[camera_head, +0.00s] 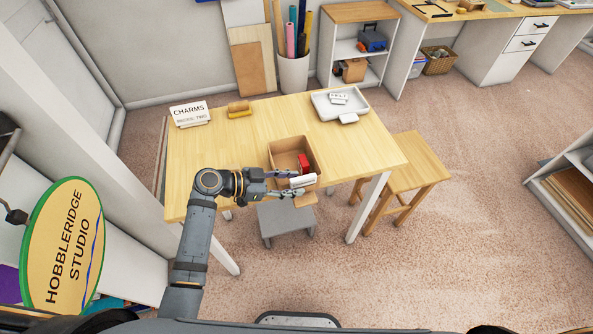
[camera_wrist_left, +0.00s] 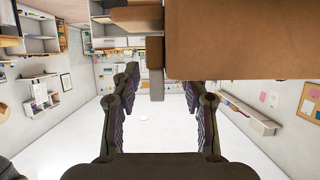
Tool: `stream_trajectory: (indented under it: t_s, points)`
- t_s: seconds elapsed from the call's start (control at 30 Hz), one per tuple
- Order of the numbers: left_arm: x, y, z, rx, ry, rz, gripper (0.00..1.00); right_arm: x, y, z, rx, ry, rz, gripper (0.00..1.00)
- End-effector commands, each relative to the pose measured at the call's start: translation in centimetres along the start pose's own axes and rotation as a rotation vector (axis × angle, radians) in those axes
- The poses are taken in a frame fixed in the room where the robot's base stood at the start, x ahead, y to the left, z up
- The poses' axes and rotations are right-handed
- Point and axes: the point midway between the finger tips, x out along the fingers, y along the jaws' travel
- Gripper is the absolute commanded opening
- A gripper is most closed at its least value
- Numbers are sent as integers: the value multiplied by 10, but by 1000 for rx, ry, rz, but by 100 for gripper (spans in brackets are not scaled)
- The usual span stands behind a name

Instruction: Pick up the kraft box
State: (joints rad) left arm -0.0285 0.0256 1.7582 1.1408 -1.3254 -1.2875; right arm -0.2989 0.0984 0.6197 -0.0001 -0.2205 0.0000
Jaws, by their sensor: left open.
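The kraft box (camera_head: 281,147) is an open-topped brown box at the front edge of the wooden table. It holds a red item (camera_head: 304,162), and a white label shows at its front. My left gripper (camera_head: 300,184) is open at the box's front side, partly covering it. In the left wrist view the kraft box (camera_wrist_left: 245,40) fills the upper right, close to the camera. A narrow brown tab of it lies ahead of the open fingers (camera_wrist_left: 163,85), roughly between them; contact cannot be told. My right gripper is not in view.
The wooden table (camera_head: 226,150) has clear room left of the box. A CHARMS sign (camera_head: 189,114), a yellow-brown block (camera_head: 239,109) and a white tray (camera_head: 322,108) stand at its back. A wooden stool (camera_head: 413,155) and a grey step stool (camera_head: 286,220) stand nearby.

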Motion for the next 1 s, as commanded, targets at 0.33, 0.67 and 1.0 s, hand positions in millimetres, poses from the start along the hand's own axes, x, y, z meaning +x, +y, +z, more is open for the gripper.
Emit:
stream_trajectory:
  t_s: [0.33,0.67,1.0]
  points:
    - [44,5,2,-1,1,0,44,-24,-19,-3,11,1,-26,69]
    - [44,5,4,-1,0,-1,24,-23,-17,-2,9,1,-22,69]
    - [44,5,3,0,1,-1,0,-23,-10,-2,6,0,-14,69]
